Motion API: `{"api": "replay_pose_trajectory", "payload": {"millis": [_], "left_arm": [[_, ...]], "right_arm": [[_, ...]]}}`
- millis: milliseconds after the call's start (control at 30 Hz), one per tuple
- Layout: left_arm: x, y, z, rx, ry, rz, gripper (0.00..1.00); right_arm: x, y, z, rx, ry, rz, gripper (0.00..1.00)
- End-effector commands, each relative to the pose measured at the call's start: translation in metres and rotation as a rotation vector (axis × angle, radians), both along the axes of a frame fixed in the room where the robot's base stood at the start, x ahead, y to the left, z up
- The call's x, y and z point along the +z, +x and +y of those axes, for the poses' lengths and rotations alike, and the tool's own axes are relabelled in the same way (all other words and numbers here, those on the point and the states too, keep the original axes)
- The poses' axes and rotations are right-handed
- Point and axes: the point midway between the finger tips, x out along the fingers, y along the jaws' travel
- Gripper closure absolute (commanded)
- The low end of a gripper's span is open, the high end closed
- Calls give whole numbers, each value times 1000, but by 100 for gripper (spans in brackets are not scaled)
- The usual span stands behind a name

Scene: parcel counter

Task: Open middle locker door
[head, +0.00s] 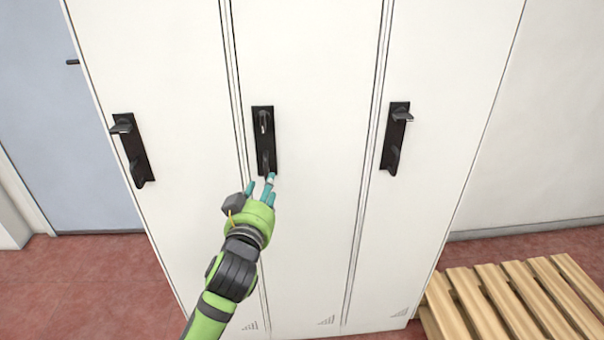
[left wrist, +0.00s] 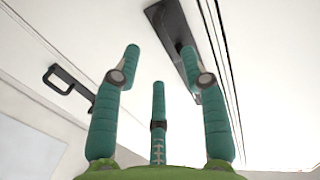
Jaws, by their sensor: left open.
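The middle locker door (head: 312,110) is white and looks closed, flush with its neighbours. Its black handle plate (head: 264,140) is upright near the door's left edge, with a lever on it. My left gripper (head: 263,182) has teal fingers and is open at the plate's lower end. In the left wrist view the open fingers (left wrist: 159,58) spread with nothing visible between them. A black handle plate (left wrist: 170,28) lies beyond them there, and the right finger's tip overlaps its lower part. I cannot tell whether they touch. My right gripper is not in view.
The left locker door has a black handle (head: 133,152), and the right one has another (head: 395,140). A slatted wooden bench (head: 515,300) stands at the lower right. A pale blue door (head: 65,130) is at the left. Red floor (head: 90,275) shows beside the lockers.

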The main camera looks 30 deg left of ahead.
Motion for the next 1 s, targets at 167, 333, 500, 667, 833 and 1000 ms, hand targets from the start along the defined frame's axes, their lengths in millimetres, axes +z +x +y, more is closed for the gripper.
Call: {"api": "replay_pose_trajectory", "payload": {"millis": [167, 333, 500, 667, 833, 1000], "left_arm": [[13, 7, 5, 8, -2, -27, 56], [13, 32, 14, 7, 0, -27, 56], [12, 53, 22, 6, -1, -26, 56], [11, 62, 25, 5, -1, -25, 56], [11, 63, 25, 4, -1, -25, 56], [11, 63, 25, 4, -1, -25, 92]], "right_arm": [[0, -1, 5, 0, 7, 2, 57], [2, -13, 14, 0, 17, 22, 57], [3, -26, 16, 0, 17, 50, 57], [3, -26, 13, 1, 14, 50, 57], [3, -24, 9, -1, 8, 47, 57], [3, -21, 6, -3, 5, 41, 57]]}}
